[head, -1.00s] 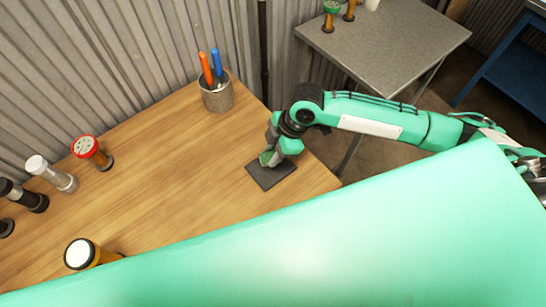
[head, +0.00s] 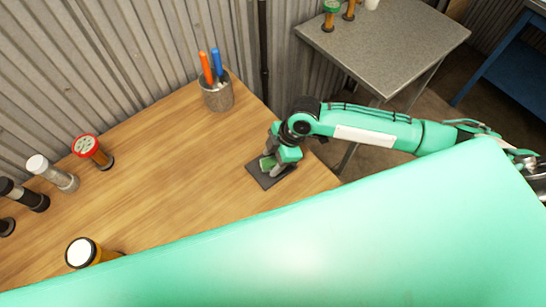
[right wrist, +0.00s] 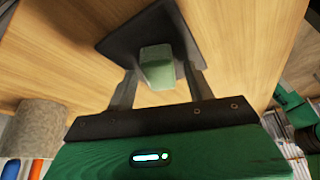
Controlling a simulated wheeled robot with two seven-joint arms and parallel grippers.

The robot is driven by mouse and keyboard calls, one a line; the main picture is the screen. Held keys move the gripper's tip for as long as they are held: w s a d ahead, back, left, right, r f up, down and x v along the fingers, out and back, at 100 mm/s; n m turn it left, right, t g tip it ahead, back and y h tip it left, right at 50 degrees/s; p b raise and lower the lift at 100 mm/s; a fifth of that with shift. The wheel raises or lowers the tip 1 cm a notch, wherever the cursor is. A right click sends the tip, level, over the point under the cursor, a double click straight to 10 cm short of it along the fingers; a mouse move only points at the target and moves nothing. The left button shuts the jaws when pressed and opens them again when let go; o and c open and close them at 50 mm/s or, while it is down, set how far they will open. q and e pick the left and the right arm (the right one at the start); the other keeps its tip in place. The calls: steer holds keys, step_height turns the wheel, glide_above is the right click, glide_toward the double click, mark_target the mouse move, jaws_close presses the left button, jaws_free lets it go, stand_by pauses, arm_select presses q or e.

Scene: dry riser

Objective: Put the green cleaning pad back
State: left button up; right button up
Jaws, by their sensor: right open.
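The green cleaning pad (head: 267,163) rests on a dark square mat (head: 257,178) near the right end of the wooden table. In the right wrist view the pad (right wrist: 157,68) lies on the dark mat (right wrist: 118,42). My right gripper (head: 272,164) is open above the mat, its two fingers apart on either side of the pad. In the wrist view the right gripper (right wrist: 160,78) shows gaps between its fingers and the pad. My left gripper is out of view.
Several capped cylinders, including a red-topped one (head: 93,152), are at the left. A grey side table (head: 390,45) stands beyond my right arm. The table's middle is clear.

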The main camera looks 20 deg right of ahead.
steer(key=shift+r, duration=0.1)
steer(key=b+v, duration=0.1)
steer(key=v, duration=1.1)
